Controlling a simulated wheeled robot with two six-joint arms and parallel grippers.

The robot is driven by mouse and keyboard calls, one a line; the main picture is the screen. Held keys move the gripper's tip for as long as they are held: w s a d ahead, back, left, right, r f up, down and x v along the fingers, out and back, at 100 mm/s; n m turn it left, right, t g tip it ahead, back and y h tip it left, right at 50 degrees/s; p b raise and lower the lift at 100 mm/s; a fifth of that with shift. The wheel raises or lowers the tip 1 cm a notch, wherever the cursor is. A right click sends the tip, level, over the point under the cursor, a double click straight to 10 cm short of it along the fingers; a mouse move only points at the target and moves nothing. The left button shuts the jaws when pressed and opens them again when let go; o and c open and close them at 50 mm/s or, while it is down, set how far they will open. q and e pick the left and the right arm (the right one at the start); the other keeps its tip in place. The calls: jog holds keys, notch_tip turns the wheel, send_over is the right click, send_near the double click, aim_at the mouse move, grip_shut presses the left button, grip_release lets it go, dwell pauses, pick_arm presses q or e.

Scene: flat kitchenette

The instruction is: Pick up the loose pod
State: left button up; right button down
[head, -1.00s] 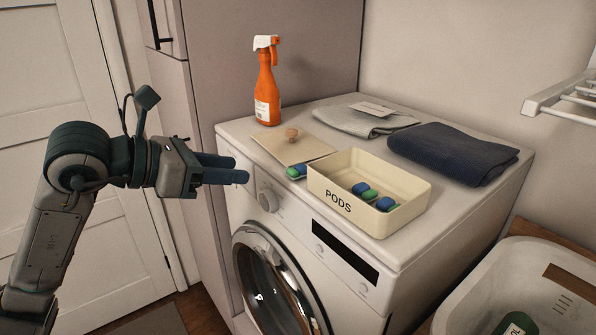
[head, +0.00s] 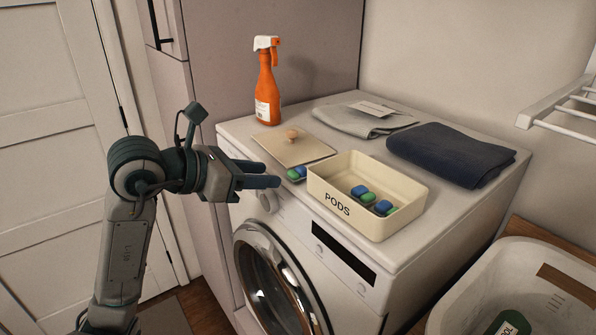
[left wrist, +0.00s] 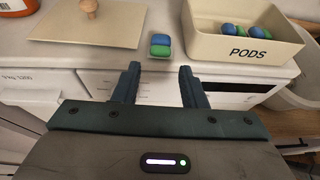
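The loose pod (head: 296,174), blue and green, lies on the washer top between the lid and the pod box. It also shows in the left wrist view (left wrist: 160,45), near the washer's front edge. My left gripper (head: 278,175) is open and empty, in front of the washer's front edge. In the left wrist view its two fingers (left wrist: 160,72) are spread apart, pointing toward the pod, with the pod beyond the tips and between their lines. The cream box marked PODS (head: 336,205) holds several blue and green pods (head: 361,192). My right gripper is not in view.
A beige lid (head: 310,154) with a wooden knob lies left of the box. An orange spray bottle (head: 266,90) stands behind it. A grey cloth (head: 360,122) and a dark blue towel (head: 450,154) lie behind the box. A white basket (head: 470,290) is at the lower right.

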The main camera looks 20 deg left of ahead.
aim_at(289, 176)
pick_arm(q)
jog(key=p+x, duration=0.1)
jog(key=x, duration=0.3)
jog(key=shift+w+d+p, duration=0.1)
jog(key=shift+d+p, duration=0.05)
jog(key=shift+p, duration=0.2)
jog(key=shift+w+d, duration=0.1)
jog(key=shift+f, duration=0.1)
jog(key=c, duration=0.4)
jog(key=shift+c, duration=0.3)
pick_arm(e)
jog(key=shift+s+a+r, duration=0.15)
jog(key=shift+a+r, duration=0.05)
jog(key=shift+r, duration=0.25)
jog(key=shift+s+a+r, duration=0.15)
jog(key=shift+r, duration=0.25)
